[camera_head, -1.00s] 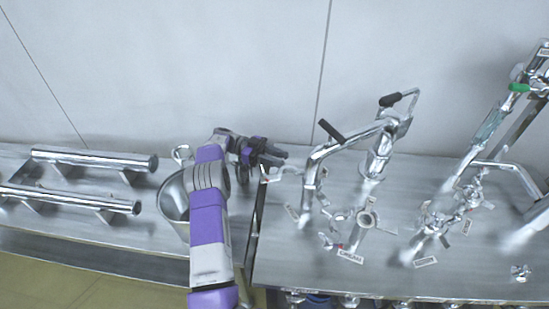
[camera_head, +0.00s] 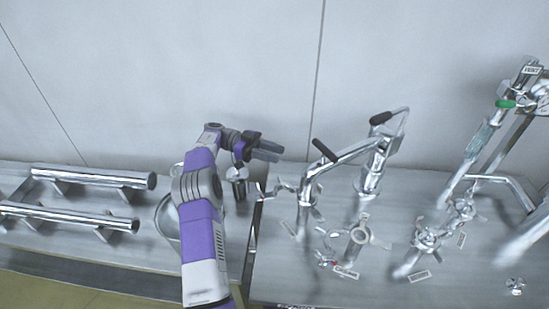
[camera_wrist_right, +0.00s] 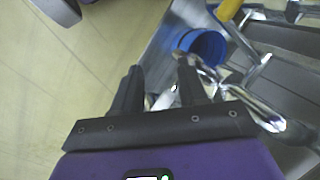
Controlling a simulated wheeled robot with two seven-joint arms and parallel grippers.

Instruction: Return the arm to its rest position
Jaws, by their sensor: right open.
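My left arm, purple and grey, comes up from the bottom of the head view. Its dark left gripper (camera_head: 268,150) is above the metal bench (camera_head: 100,230), in front of the grey wall, pointing right. I cannot tell whether its fingers are apart. No object shows between them. My right gripper (camera_wrist_right: 158,82) appears only in the right wrist view. Its two dark fingers stand apart with nothing gripped between them. They point toward a bench edge, with bare floor on the left.
Two metal rails (camera_head: 70,214) lie at left. A metal pot (camera_head: 165,215) is partly hidden behind my left arm. Upright pipe fixtures with labelled valves (camera_head: 362,237) crowd the right bench. A blue cylindrical thing (camera_wrist_right: 207,44) is near the right gripper.

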